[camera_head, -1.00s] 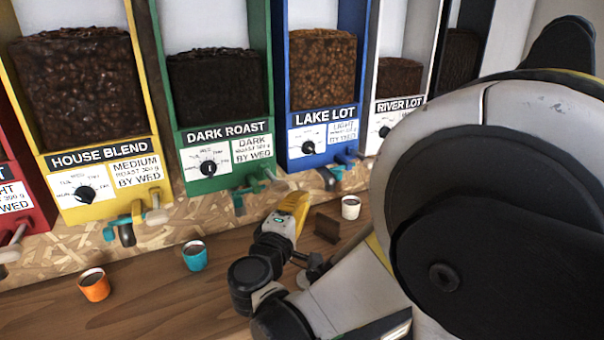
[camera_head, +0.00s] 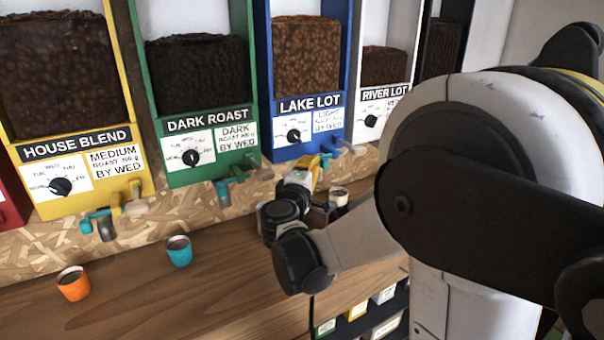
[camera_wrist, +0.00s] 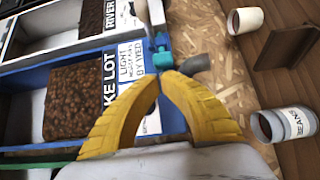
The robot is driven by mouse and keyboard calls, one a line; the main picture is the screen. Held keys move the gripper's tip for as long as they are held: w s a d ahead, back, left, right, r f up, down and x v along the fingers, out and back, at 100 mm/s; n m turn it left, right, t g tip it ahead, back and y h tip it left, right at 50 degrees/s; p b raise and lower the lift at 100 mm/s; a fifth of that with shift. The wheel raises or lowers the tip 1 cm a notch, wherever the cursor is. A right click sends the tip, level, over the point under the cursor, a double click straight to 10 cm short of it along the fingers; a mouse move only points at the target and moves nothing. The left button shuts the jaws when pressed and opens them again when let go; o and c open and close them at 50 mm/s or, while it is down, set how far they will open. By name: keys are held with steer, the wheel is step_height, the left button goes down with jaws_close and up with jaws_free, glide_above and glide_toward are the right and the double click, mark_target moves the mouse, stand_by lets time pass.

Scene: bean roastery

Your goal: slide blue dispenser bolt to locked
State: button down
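The blue dispenser (camera_head: 264,130), labelled LAKE LOT, stands right of the green one in the head view. In the wrist view its blue frame (camera_wrist: 172,118) lies to the left and centre. Its teal bolt (camera_wrist: 162,44) shows at its lower edge, beside a dark grey spout (camera_wrist: 193,67); the bolt is small in the head view (camera_head: 326,160). My gripper (camera_wrist: 162,77) has its yellow fingers drawn together, tips at the near end of the teal piece. Whether they touch it I cannot tell. In the head view, my wrist partly hides the area below the dispenser.
A cream cup (camera_wrist: 245,20), a dark brown upright piece (camera_wrist: 284,48) and a labelled jar (camera_wrist: 285,125) stand on the wooden counter near my gripper. Orange (camera_head: 73,284) and teal (camera_head: 179,251) cups stand further left. The green dispenser (camera_head: 160,165) and the River Lot dispenser (camera_head: 360,100) flank the blue one.

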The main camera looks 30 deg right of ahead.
mark_target(327, 162)
steer(key=shift+d, duration=0.2)
steer(key=d, duration=0.4)
steer(key=shift+w, duration=0.1)
stand_by(0.4)
